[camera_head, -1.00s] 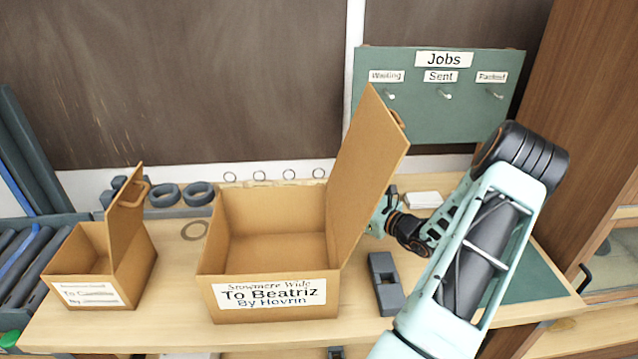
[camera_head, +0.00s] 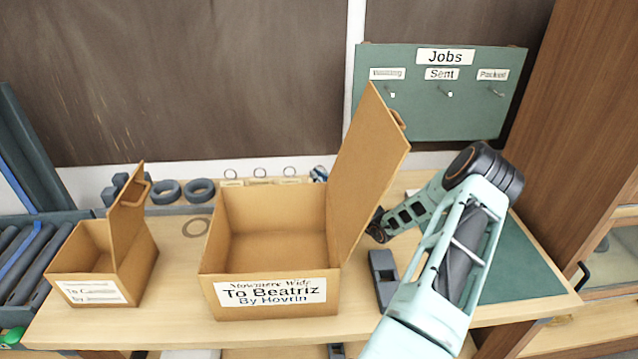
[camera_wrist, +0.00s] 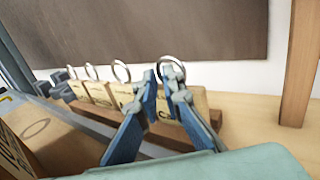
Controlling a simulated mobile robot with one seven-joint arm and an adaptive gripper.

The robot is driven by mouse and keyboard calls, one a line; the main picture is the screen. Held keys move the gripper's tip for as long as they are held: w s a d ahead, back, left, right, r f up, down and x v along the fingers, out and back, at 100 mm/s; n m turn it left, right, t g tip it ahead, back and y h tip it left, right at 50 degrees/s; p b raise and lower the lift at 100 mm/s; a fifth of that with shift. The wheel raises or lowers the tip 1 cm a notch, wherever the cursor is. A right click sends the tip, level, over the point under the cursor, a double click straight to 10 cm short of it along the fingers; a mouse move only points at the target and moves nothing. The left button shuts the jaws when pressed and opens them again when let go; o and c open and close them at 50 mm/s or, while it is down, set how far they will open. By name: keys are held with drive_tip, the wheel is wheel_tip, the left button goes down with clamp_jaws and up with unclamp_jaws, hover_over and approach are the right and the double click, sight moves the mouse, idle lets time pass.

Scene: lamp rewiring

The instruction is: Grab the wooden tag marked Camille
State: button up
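Several wooden tags with metal rings stand in a row in a wooden rack (camera_wrist: 108,121). In the wrist view, the rightmost tag (camera_wrist: 165,112) sits between my gripper's (camera_wrist: 164,88) two blue fingers. The fingers are apart, one on each side of this tag. Its lettering is partly covered; it seems to begin with "Ca". Its ring rises above the fingertips. The other tags (camera_wrist: 98,92) stand to the left, their writing too small to read. In the head view, my gripper (camera_head: 318,174) shows only as a small tip at the row's right end, behind the open box.
A large open box (camera_head: 269,305) labelled "To Beatriz" stands in front of the row; its raised lid (camera_head: 366,170) hides part of my arm. A smaller open box (camera_head: 92,275) is at left. A dark block (camera_head: 384,280) lies on the bench. A Jobs board (camera_head: 440,105) with hooks stands behind.

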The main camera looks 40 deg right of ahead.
drive_tip(key=shift+w, duration=0.5)
clamp_jaws()
drive_tip(key=shift+r, duration=0.15)
